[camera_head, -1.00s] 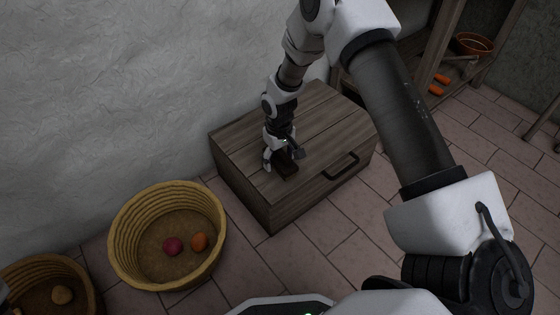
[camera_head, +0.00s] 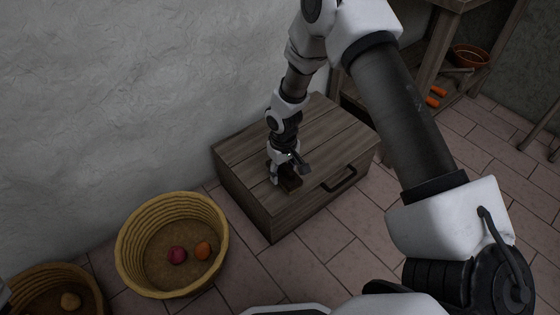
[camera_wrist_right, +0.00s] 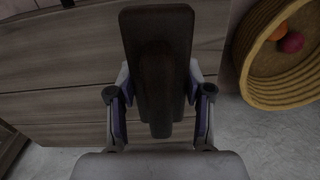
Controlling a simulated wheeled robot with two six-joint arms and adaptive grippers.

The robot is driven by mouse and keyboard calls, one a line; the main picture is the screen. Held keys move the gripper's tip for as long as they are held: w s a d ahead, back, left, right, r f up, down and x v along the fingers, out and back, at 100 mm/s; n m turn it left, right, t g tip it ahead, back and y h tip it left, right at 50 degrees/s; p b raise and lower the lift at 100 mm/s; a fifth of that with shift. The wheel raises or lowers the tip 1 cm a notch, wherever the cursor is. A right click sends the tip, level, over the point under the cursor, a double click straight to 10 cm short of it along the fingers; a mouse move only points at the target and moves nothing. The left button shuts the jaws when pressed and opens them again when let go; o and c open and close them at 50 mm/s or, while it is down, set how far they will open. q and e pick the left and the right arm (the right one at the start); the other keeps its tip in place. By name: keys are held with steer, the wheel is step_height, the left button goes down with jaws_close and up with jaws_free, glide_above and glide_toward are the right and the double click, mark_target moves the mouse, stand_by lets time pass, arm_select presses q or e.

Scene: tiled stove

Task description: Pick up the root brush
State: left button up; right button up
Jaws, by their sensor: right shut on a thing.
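The root brush (camera_head: 291,182) is a dark brown block at the top of the wooden chest, near its front edge. In the right wrist view the brush (camera_wrist_right: 157,55) is a long dark slab with a raised narrower part, lying between the fingers. My right gripper (camera_head: 283,175) points down at the chest and is shut on the brush; its fingers also show on both sides of it in the wrist view (camera_wrist_right: 160,92). I cannot tell whether the brush still touches the lid. My left gripper is not in view.
The wooden chest (camera_head: 323,127) has a dark handle (camera_head: 340,179) on its front. A woven basket (camera_head: 131,270) with a red and an orange ball-like thing stands left of it, another basket (camera_head: 90,290) at the lower left. A wooden shelf stands at the upper right. Tiled floor lies in front.

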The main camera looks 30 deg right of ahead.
mark_target(289, 185)
steer(key=s, duration=0.1)
steer(key=s+a+r+p, duration=0.1)
steer(key=shift+s, duration=0.3)
steer(key=s, duration=0.1)
steer(key=s+f+b, duration=0.1)
steer(key=shift+s+a, duration=0.35)
steer(key=shift+a, duration=0.05)
arm_select(q)
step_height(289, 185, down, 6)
steer(key=b, duration=0.6)
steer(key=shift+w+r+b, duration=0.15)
steer(key=shift+b, duration=0.2)
arm_select(e)
steer(key=s+a+r, duration=0.1)
steer(key=s+a, duration=0.1)
steer(key=s, duration=0.5)
steer(key=shift+r, duration=0.15)
steer(key=o, duration=0.7)
steer(key=shift+c, duration=0.2)
steer(key=shift+a, duration=0.1)
steer(key=c, duration=0.5)
